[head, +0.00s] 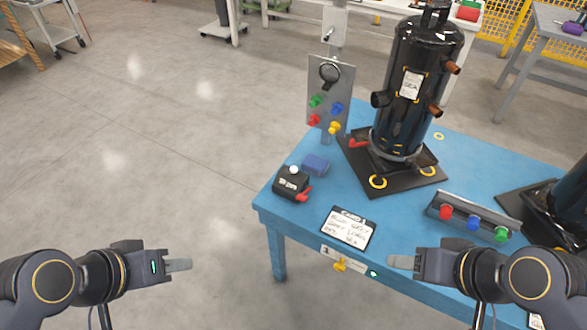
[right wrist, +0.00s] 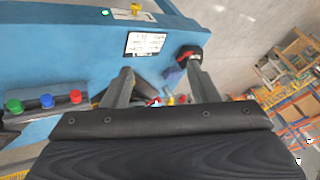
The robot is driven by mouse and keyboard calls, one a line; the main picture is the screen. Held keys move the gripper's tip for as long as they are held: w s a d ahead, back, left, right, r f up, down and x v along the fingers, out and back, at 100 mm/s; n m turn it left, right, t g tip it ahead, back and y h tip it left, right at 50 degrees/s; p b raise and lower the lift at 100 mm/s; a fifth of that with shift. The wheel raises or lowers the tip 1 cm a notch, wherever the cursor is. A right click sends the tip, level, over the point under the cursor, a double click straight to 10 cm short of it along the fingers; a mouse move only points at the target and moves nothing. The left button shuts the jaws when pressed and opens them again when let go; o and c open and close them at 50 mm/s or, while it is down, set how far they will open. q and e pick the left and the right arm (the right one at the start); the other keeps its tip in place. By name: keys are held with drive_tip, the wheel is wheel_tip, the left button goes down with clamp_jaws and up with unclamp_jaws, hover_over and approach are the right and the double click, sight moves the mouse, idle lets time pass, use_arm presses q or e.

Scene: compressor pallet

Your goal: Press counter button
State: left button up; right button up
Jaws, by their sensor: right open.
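A small black counter (head: 291,184) with a white round button (head: 294,169) on top and a red lever at its side sits near the left corner of the blue table (head: 268,205). In the right wrist view the counter (right wrist: 189,54) shows beyond one fingertip. My right gripper (head: 400,262) is at the table's front edge, to the right of the counter and apart from it. In the right wrist view its two fingers (right wrist: 160,72) are spread and empty. My left gripper (head: 178,265) is left of the table over the floor; its jaw gap is hidden by the side-on angle.
A blue block (head: 315,164) lies behind the counter and a written card (head: 348,229) lies to its right. A panel with coloured knobs (head: 329,92) and a tall black compressor (head: 412,95) stand behind. A bar with coloured buttons (head: 470,219) is at right. The left floor is clear.

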clamp_jaws()
idle(1.6)
